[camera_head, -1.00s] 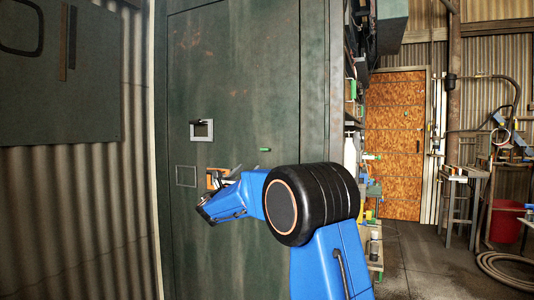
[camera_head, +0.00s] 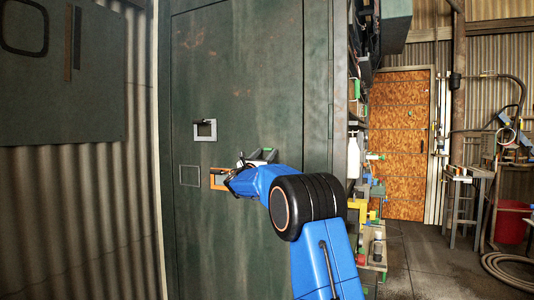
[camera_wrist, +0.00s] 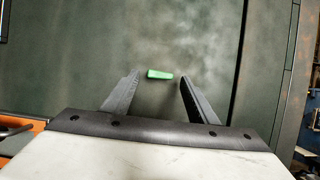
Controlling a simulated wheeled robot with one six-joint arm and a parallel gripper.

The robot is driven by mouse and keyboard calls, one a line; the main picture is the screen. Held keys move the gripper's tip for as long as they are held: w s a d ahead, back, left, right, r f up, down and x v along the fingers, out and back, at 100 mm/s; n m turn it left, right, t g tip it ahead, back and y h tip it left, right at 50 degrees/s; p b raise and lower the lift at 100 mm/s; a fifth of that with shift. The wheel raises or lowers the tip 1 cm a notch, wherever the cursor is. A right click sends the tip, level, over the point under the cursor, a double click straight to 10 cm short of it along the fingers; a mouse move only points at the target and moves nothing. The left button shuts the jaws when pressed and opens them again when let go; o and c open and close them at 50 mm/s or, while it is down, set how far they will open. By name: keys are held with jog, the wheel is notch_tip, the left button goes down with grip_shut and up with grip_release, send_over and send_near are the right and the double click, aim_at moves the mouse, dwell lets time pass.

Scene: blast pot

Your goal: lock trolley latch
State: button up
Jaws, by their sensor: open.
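A small green handle tip, likely the latch (camera_wrist: 158,74), stands out from the dark green panel (camera_wrist: 60,60). In the wrist view it lies between the fingertips of my gripper (camera_wrist: 160,80), apart from both fingers. My gripper is open and its two dark fingers point at the panel. In the head view my gripper (camera_head: 260,156) is in front of the panel (camera_head: 250,80), and a bit of green (camera_head: 272,155) shows beside it. How far the fingers are from the panel is hard to tell. The rest of the latch is hidden.
Shelves with bottles (camera_head: 354,155) stand right of the panel. Floor (camera_head: 405,250) is open at right.

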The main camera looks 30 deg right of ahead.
aim_at(269, 149)
jog(key=shift+x, duration=1.25)
jog(key=shift+c, duration=0.3)
jog(key=c, duration=1)
